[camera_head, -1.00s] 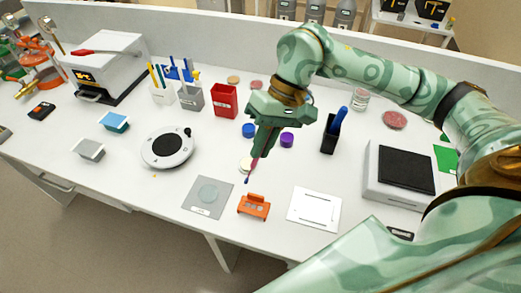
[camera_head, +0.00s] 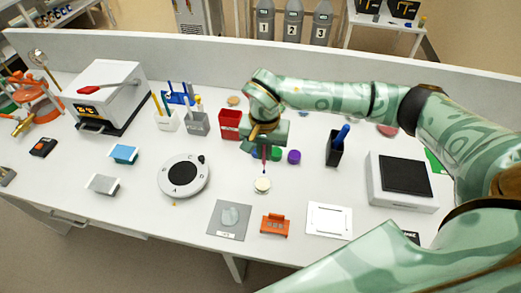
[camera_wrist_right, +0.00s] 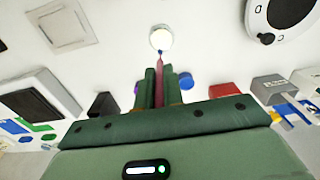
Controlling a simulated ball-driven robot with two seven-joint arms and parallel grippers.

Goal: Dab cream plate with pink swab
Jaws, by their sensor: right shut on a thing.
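The cream plate (camera_head: 262,184) is a small pale round dish on the white bench, in front of my right gripper. It also shows at the top middle of the wrist view (camera_wrist_right: 161,36). My right gripper (camera_head: 265,148) is shut on the pink swab (camera_head: 264,160), which points down from the fingers. In the wrist view the swab (camera_wrist_right: 160,75) runs between the green fingers, and its tip overlaps the plate's near edge. I cannot tell whether the tip touches the plate. My left gripper is not in view.
Purple (camera_head: 294,157) and blue lids lie by the gripper. A red bin (camera_head: 229,123) is at its left, a black holder with a blue pen (camera_head: 335,150) at its right. An orange rack (camera_head: 275,224), a grey mat (camera_head: 221,232) and a white square (camera_head: 328,232) lie in front.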

